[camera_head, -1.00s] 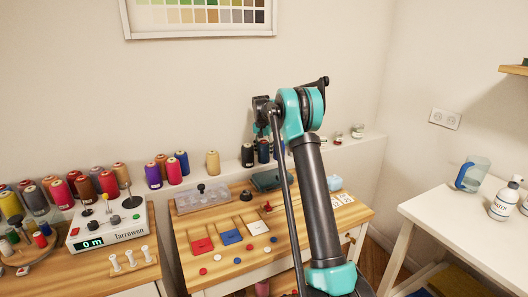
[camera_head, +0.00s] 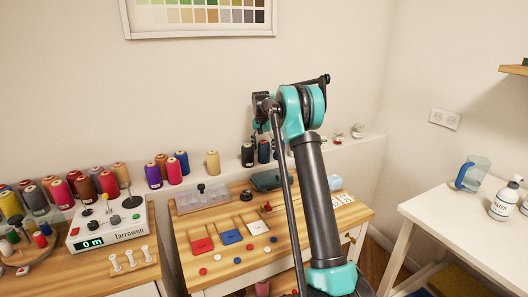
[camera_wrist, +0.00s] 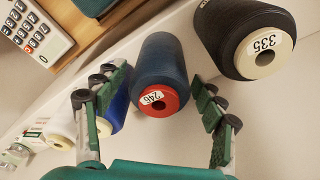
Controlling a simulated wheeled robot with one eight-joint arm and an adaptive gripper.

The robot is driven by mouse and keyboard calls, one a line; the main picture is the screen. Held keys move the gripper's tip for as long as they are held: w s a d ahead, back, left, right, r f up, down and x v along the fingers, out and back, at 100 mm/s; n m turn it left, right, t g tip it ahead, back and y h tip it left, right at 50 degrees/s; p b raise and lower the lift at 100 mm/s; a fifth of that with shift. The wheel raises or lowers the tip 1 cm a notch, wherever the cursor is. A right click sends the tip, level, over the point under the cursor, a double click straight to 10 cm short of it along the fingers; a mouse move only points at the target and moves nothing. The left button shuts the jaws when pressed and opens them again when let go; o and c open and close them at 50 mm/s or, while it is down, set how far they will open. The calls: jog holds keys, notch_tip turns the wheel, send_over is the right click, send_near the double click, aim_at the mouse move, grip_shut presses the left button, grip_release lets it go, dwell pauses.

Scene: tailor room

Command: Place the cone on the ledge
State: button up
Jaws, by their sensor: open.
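A dark blue thread cone (camera_wrist: 160,62) with a red core and a label reading 246 is centred in the wrist view. My gripper (camera_wrist: 158,78) is open, with one finger on each side of this cone's end and visible gaps. In the head view, my gripper (camera_head: 258,130) is at the white ledge (camera_head: 220,179), just above a dark blue cone (camera_head: 263,152). A black cone (camera_head: 247,155) stands left of it on the ledge; it shows as the cone labelled 335 (camera_wrist: 232,28) in the wrist view. The task does not say which cone is meant.
A blue cone (camera_wrist: 117,108) is partly hidden behind the left finger. More cones stand along the ledge, including a tan one (camera_head: 212,162). The wooden table (camera_head: 215,270) below holds a clear box (camera_head: 202,198), coloured cards and buttons. A calculator (camera_wrist: 35,30) shows at upper left.

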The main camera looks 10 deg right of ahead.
jog(key=r, duration=0.3)
jog(key=s+r, duration=0.1)
jog(key=r, duration=0.6)
jog(key=shift+s+a, duration=0.2)
jog(key=shift+a, duration=0.15)
